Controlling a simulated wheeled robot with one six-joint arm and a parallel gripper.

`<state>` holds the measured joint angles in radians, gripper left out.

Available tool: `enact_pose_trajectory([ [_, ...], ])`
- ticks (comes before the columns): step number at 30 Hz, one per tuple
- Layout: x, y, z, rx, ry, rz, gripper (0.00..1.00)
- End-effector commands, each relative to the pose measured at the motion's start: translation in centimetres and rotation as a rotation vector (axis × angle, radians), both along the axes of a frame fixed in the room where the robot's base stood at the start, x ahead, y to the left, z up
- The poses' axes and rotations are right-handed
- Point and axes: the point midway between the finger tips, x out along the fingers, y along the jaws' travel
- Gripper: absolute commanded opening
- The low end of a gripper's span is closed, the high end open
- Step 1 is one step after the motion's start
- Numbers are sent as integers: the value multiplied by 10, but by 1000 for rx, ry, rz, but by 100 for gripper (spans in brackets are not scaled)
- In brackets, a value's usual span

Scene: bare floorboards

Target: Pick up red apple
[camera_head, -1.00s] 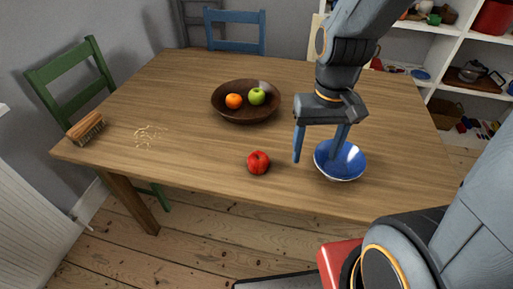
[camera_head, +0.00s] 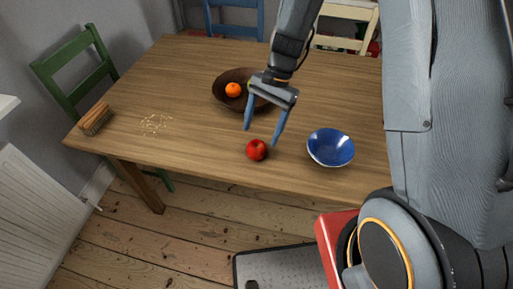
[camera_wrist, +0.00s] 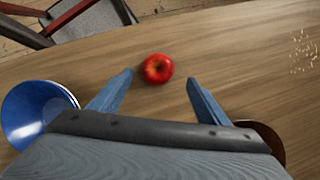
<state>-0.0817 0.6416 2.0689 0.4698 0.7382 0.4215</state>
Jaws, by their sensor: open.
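A red apple (camera_head: 257,150) sits on the wooden table near its front edge. My gripper (camera_head: 262,139) is open and empty, with its two blue fingers pointing down above and just behind the apple in the head view. In the wrist view the apple (camera_wrist: 158,69) lies beyond the fingertips, between the lines of the two fingers (camera_wrist: 158,82). The apple looks apart from both fingers.
A blue bowl (camera_head: 331,148) stands right of the apple. A brown bowl (camera_head: 228,99) with an orange (camera_head: 233,90) is behind, partly covered by my gripper. A brush (camera_head: 95,119) and crumbs (camera_head: 155,123) lie at the left. Chairs stand around the table (camera_head: 190,75).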

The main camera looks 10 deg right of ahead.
Motion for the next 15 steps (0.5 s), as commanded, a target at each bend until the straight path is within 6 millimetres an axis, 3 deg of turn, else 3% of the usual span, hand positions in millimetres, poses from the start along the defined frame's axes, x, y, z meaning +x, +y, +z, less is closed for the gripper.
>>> enact_pose_trajectory([
  [15,-17,12,-48,-1,-1,2,70],
])
